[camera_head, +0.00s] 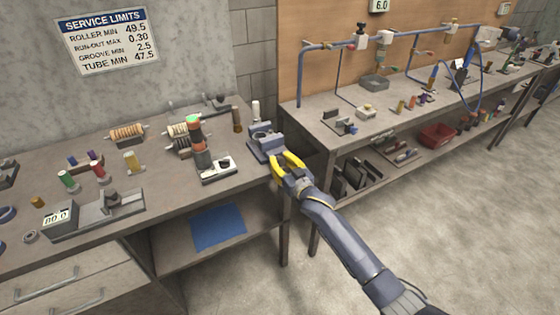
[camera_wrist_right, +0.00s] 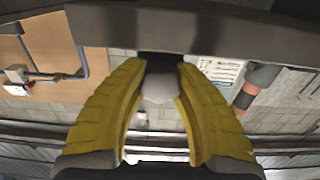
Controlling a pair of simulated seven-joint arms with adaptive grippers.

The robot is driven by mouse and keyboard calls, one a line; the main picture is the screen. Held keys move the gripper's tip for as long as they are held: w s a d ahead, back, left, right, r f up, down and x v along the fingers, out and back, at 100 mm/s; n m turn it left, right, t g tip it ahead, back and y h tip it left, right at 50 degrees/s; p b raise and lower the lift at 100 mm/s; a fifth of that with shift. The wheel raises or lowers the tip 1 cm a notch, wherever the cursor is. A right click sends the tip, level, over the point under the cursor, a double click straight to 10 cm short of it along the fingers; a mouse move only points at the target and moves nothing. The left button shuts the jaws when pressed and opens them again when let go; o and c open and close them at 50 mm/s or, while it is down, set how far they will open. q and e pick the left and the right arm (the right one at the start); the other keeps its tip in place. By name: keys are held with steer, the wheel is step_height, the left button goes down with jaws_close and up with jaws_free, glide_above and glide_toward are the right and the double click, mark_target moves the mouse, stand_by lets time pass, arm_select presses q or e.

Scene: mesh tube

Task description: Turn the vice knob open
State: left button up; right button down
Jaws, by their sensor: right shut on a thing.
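The blue-grey vice (camera_head: 264,142) stands at the right front corner of the left workbench. My right gripper (camera_head: 278,164), with yellow fingers, is at the front of the vice, at the bench edge. In the right wrist view its fingers (camera_wrist_right: 160,72) close around a pale grey knob (camera_wrist_right: 160,84) below a dark bar of the vice. The knob is hidden by the fingers in the head view. My left gripper is not in view.
The left workbench (camera_head: 110,230) holds a device with an orange and green column (camera_head: 199,145), spools (camera_head: 127,133) and a gauge block (camera_head: 60,221). A second bench with blue piping (camera_head: 330,45) stands at right. The floor in front is clear.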

steer(key=shift+a+r+n, duration=0.1)
steer(key=shift+r+n, duration=0.05)
steer(key=shift+n, duration=1.55)
steer(key=c, duration=0.9)
jaws_free()
steer(key=v, duration=1.2)
